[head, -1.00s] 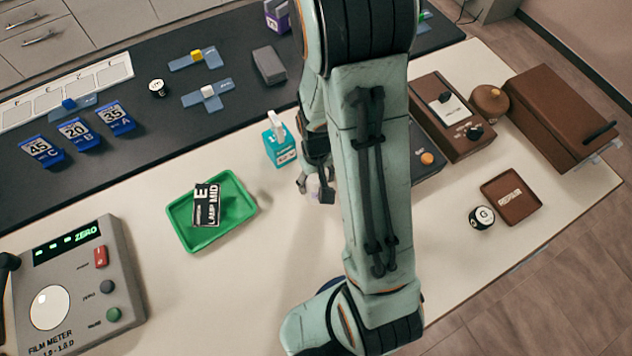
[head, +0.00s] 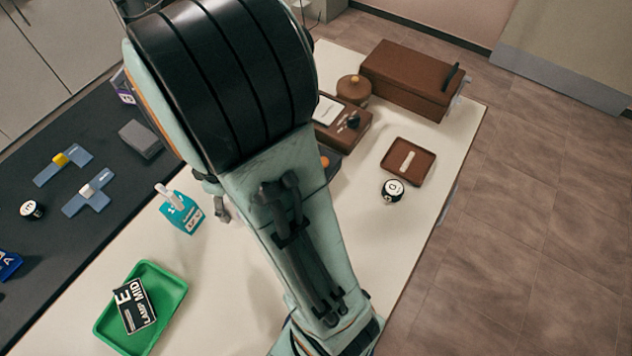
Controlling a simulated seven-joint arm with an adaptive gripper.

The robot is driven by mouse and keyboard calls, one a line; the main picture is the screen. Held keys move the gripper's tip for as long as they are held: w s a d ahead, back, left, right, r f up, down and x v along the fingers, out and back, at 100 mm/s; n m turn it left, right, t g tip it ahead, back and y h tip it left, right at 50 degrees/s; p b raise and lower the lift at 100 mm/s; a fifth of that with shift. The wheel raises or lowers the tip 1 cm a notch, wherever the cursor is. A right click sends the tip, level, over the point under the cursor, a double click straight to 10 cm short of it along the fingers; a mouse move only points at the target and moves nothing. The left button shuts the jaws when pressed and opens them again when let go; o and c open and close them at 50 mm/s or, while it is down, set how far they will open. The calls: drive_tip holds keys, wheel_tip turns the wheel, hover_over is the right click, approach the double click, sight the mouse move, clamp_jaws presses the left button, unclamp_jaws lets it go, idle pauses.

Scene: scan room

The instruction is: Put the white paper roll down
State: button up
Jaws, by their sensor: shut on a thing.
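My gripper (head: 218,200) is low over the pale table, just right of the teal tissue box. Most of it is behind my own arm, and only part of a dark finger shows. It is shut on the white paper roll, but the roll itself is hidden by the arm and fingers. I cannot tell the height of the grip above the table.
The teal box (head: 182,213) with white tissue stands close left of my gripper. A brown tray (head: 425,158) and a round black-and-white pot (head: 392,190) are right. Bare table lies in front.

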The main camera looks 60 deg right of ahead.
drive_tip(key=s+d+f+m, duration=0.2)
drive_tip(key=s+d+m, duration=0.4)
drive_tip(key=s+d, duration=0.85)
drive_tip(key=f, duration=0.2)
drive_tip(key=w+d+f, duration=0.1)
drive_tip(key=f, duration=0.4)
drive_tip(key=shift+w+d, duration=0.15)
drive_tip(key=shift+d, duration=0.2)
drive_tip(key=shift+f, duration=0.3)
drive_tip(key=shift+f, duration=0.1)
drive_tip(key=o, duration=1.3)
drive_tip(key=shift+c, duration=0.2)
wheel_tip(320, 180, up, 12)
drive_tip(key=shift+r, duration=0.2)
